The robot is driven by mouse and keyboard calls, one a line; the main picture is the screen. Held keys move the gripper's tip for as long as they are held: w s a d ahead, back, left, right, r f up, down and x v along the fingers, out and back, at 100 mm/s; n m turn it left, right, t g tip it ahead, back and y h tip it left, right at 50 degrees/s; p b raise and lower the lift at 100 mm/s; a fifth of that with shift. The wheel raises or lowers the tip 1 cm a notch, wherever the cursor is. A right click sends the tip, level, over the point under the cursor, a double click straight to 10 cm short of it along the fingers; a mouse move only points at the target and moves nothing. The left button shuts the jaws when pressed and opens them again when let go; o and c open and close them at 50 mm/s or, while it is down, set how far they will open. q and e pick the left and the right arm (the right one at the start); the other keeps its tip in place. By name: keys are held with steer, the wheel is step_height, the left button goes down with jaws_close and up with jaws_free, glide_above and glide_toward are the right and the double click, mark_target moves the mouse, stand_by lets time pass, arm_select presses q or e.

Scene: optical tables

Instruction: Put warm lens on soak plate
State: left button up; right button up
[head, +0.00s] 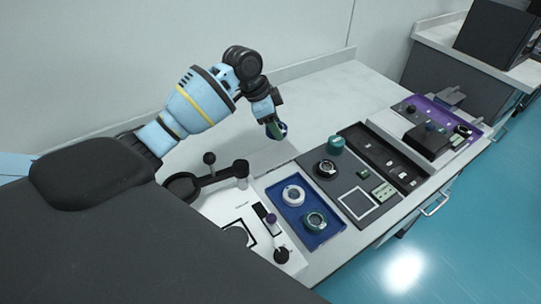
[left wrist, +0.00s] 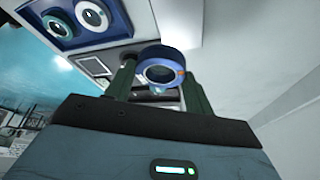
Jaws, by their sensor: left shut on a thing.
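My left gripper (head: 274,125) is shut on a blue-ringed lens (head: 283,130) and holds it up in the air behind the trays. In the left wrist view the same lens (left wrist: 162,52) sits between the two green fingers of the left gripper (left wrist: 160,80), with a small orange mark on its rim. I cannot tell for sure which surface is the soak plate. A dark grey board (head: 324,186) has a white square outline (head: 357,203), and a white board (head: 226,208) has a black outlined area. My right gripper is not in view.
A blue tray (head: 303,229) holds a white-ringed lens (head: 293,194) and a teal-ringed lens (head: 315,221). A teal knob (head: 336,144) and black ring (head: 326,168) stand on the grey board. A black stand (head: 212,178) rises at left. A purple tray (head: 437,107) lies farther right.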

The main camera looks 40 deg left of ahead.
mark_target(275, 156)
arm_select(q)
steer(key=shift+w+a+f+m, duration=0.2)
steer(key=shift+a+m, duration=0.15)
steer(key=shift+a, duration=0.15)
steer(key=shift+w+a+f+m, duration=0.1)
steer(key=shift+a+f+m, duration=0.1)
steer(key=shift+a+m, duration=0.2)
steer(key=shift+f, duration=5)
steer(key=shift+g, duration=0.3)
steer(key=shift+f+b, duration=0.2)
steer(key=shift+b, duration=0.1)
steer(key=o, duration=1)
steer(key=shift+r, duration=0.1)
steer(key=shift+a+r, duration=0.1)
steer(key=shift+r, duration=0.15)
steer(key=p+v, duration=0.1)
steer(key=v, duration=1)
steer(key=shift+s+a+r, duration=0.15)
steer(key=shift+s+r, duration=0.05)
steer(key=shift+r, duration=0.1)
